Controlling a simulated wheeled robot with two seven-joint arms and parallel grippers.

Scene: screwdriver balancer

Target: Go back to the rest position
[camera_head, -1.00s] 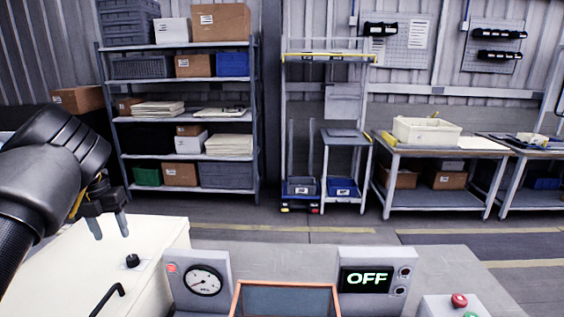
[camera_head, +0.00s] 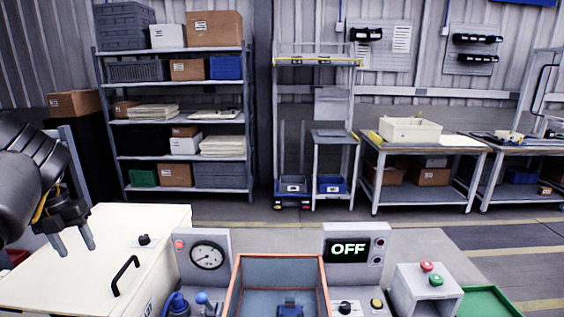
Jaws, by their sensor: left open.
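My left gripper (camera_head: 73,242) comes in from the left and hangs with its fingers apart, pointing down. It is empty, above and beside the left end of the white cabinet (camera_head: 80,270) with a black handle and a black knob. My right gripper does not show.
An orange-rimmed bin (camera_head: 239,289) with a dark blue item stands at the front middle. Shelves (camera_head: 180,128) and workbenches (camera_head: 420,150) stand farther back across open floor.

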